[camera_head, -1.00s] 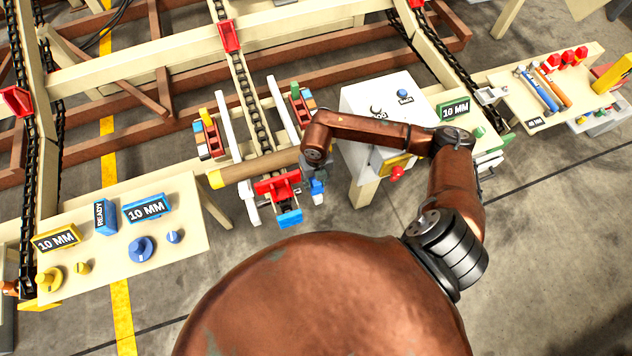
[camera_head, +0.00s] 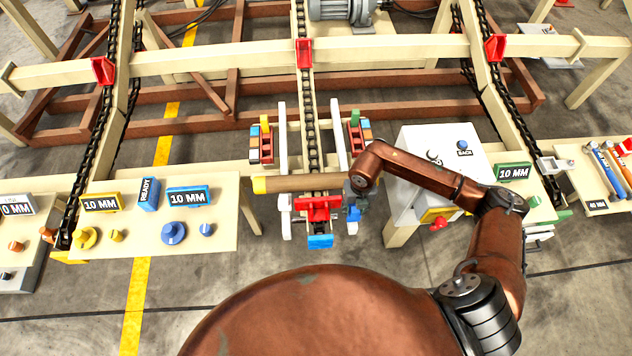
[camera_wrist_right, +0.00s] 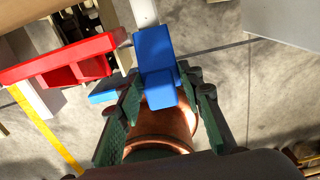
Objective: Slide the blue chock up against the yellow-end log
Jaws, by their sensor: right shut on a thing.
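The yellow-end log (camera_head: 310,183) lies crosswise on the chain rails, its yellow end (camera_head: 259,185) at the left. My right gripper (camera_head: 357,198) is at the log's right end, partly hidden under its own arm. In the right wrist view my right gripper (camera_wrist_right: 158,88) is shut on the blue chock (camera_wrist_right: 155,60), which sits between the green-padded fingers at the end of a pale rail. The blue chock also shows in the head view (camera_head: 354,213), just below the log's right end. I cannot tell whether it touches the log. My left gripper is not in view.
A red bracket (camera_head: 318,207) with a blue block (camera_head: 320,241) below it stands left of the chock. A white control box (camera_head: 410,170) is close on the right. A table (camera_head: 225,225) with knobs and labels stands at the left.

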